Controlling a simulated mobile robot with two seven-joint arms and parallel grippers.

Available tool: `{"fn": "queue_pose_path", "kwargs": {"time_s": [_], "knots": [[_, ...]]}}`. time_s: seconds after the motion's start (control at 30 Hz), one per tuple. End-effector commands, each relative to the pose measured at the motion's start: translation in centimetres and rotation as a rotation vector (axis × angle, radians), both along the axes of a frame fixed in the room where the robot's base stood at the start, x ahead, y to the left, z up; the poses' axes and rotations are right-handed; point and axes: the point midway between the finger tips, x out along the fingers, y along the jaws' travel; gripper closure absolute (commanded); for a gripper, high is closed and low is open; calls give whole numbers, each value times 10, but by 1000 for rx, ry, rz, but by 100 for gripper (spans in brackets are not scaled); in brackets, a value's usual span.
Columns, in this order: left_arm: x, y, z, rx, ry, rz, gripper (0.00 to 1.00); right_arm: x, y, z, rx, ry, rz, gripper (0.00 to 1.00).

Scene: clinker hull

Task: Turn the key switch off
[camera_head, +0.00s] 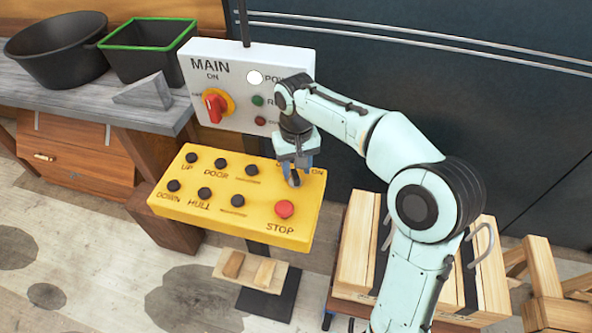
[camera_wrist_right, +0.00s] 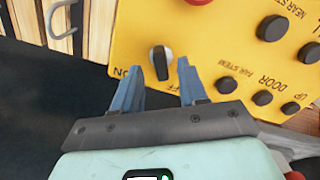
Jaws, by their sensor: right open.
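The yellow control box (camera_head: 240,212) carries the key switch (camera_head: 295,179), a dark knob with a pale side near its upper right corner. The switch also shows in the right wrist view (camera_wrist_right: 160,62), between the ON lettering and the partly hidden OFF lettering. Its grip runs roughly up and down in that view. My right gripper (camera_head: 298,165) is open, with its blue fingers at the switch. In the right wrist view the fingers (camera_wrist_right: 160,84) lie on either side of the switch's line; I cannot tell whether they touch it. My left gripper is not in view.
A red STOP button (camera_head: 285,209) and several black buttons share the yellow box. A white MAIN panel (camera_head: 240,85) with a red rotary switch (camera_head: 214,105) stands behind. A wooden crate (camera_head: 350,250) is at the right. A bench (camera_head: 70,95) holds dark tubs at the left.

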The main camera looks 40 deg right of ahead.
Motion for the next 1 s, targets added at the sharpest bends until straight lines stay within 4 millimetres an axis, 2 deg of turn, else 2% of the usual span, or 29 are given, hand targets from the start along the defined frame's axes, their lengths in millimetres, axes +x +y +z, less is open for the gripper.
{"fn": "queue_pose_path", "kwargs": {"time_s": [0.03, 0.2, 0.43, 0.63, 1.0], "knots": [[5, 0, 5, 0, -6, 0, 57, 2, 0, 16, 0, -8, 0, 57], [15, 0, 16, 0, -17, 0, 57, 2, 0, 56, 0, -9, 1, 57], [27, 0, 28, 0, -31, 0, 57, 2, 0, 96, 0, -6, 1, 57], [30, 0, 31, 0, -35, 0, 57, 1, 0, 108, 0, -3, 1, 57], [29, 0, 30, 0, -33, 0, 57, 0, 0, 107, 1, -1, 1, 57]]}}
